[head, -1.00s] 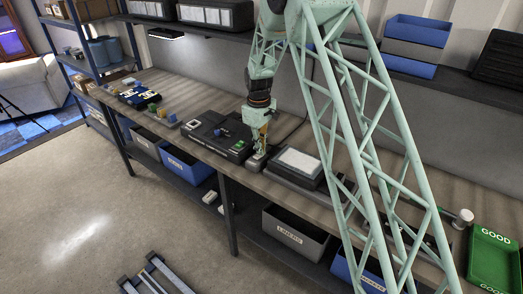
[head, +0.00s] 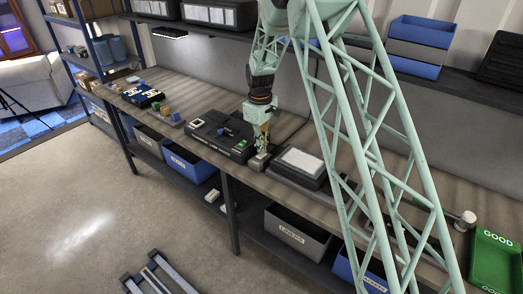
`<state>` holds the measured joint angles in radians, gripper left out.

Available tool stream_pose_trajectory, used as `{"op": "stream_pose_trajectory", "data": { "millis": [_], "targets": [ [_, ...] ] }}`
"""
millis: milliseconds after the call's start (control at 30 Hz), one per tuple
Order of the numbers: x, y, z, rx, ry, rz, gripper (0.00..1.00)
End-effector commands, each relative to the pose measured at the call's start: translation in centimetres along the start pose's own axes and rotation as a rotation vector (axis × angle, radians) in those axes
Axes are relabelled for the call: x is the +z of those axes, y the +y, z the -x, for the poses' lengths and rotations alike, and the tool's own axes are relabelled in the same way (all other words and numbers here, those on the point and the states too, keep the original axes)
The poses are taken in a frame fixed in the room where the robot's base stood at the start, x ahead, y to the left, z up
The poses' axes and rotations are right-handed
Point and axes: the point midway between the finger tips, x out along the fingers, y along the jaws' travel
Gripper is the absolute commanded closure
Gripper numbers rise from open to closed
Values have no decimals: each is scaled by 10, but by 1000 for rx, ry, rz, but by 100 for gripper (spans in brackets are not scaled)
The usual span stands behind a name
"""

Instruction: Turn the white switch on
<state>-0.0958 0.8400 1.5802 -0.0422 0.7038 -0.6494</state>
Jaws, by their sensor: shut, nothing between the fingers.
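My gripper (head: 262,150) points down over the workbench, its fingers together and empty. Its tips are just above or on a small light box (head: 258,162) between two black devices. That box may carry the white switch. The fingers cover its top, so I cannot make out the switch or its position. I cannot tell whether the fingertips touch the box.
A black device (head: 211,129) with a small green patch stands left of my gripper. A dark unit with a pale top (head: 300,161) stands to its right. A green GOOD tray (head: 494,262) sits at the far right of the workbench (head: 180,99).

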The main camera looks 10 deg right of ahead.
Motion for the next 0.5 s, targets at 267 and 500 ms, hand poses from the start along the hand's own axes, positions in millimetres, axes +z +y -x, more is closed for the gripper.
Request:
{"op": "stream_pose_trajectory", "data": {
  "millis": [267, 500],
  "targets": [
    [0, 9, 39, 4, 5, -1, 100],
    [0, 16, 75, 5, 5, -1, 100]
  ]
}}
